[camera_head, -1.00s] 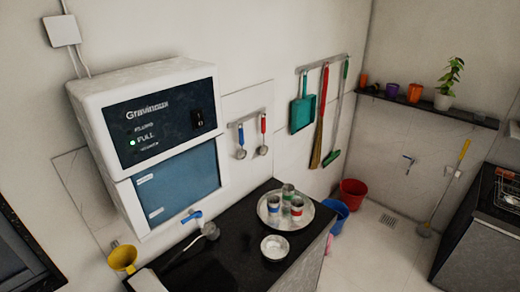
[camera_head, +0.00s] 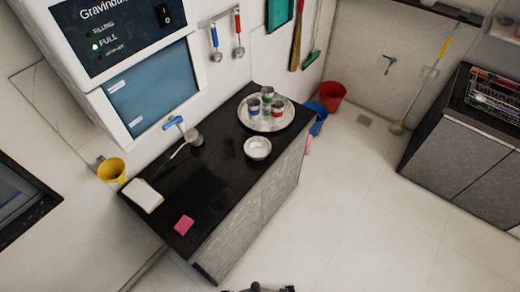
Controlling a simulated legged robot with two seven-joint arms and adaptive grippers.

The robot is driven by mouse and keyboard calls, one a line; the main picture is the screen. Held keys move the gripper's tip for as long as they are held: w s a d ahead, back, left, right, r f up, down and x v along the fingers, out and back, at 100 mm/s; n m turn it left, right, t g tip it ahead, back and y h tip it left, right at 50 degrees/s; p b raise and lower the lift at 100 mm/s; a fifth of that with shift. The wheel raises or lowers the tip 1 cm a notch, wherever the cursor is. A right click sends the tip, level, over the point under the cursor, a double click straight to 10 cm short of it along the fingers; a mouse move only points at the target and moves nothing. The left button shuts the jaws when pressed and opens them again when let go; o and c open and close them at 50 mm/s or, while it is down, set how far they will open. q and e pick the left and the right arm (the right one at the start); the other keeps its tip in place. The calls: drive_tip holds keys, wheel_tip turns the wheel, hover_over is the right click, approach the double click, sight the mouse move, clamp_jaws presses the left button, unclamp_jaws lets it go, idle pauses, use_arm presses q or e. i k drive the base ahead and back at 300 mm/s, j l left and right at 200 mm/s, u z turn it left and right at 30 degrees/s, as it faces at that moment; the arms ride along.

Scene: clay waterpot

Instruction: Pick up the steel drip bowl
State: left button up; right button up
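The steel drip bowl (camera_head: 257,149) is a small, round, shiny metal bowl. It stands upright on the black counter (camera_head: 215,180), near the counter's right edge and just in front of the round steel tray (camera_head: 285,122). The tray holds several metal cups with coloured bands. Neither gripper can be made out. A small dark piece at the bottom edge of the picture looks like part of my own body. Nothing touches the bowl.
The purifier (camera_head: 125,65) has a blue tap (camera_head: 173,122) over the counter, with a steel vessel (camera_head: 194,137) beside it. A white cloth or pad (camera_head: 143,195) and pink sponge (camera_head: 184,224) lie at the front left. Floor (camera_head: 350,210) right of the counter is clear.

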sight(258, 148)
drive_tip(key=l+u, duration=0.1)
drive_tip(key=u, duration=0.3)
drive_tip(key=i+l+u, duration=0.25)
drive_tip(key=l, duration=0.3)
drive_tip(key=l+u, duration=0.25)
drive_tip(key=l, duration=0.3)
drive_tip(key=i+l+u, duration=0.1)
drive_tip(key=l+u, duration=0.15)
drive_tip(key=l, duration=0.35)
